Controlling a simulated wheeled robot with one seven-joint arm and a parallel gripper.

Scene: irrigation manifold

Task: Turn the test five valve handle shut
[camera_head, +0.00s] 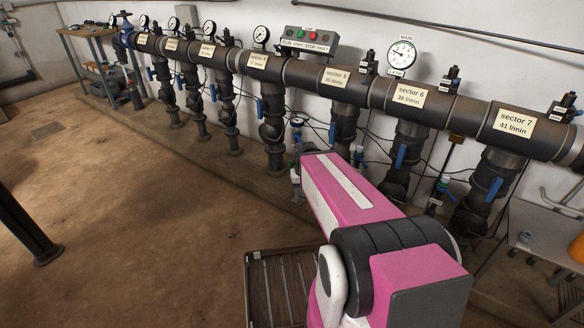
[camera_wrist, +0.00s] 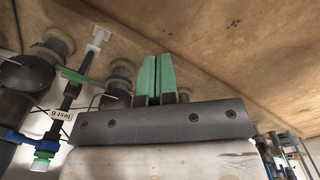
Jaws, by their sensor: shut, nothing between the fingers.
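In the wrist view my gripper (camera_wrist: 153,78) shows two green fingers pressed together with nothing between them. Left of it is a thin test branch with a white end piece (camera_wrist: 98,38), a green bar (camera_wrist: 75,77) and a small label (camera_wrist: 60,116) that seems to read test 6, upside down. The fingers are apart from it. I cannot make out a test five label or its handle for sure. In the head view the sector 5 pipe label (camera_head: 335,78) shows, and my pink arm reaches toward the pipes below it. My gripper is hidden there.
The main pipe (camera_head: 300,73) runs along the wall with several drop pipes and blue handles (camera_head: 401,156). A small gauge (camera_head: 297,122) stands by my arm's far end. A slatted crate (camera_head: 257,290) is on the floor, and a grey table (camera_head: 545,245) at right.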

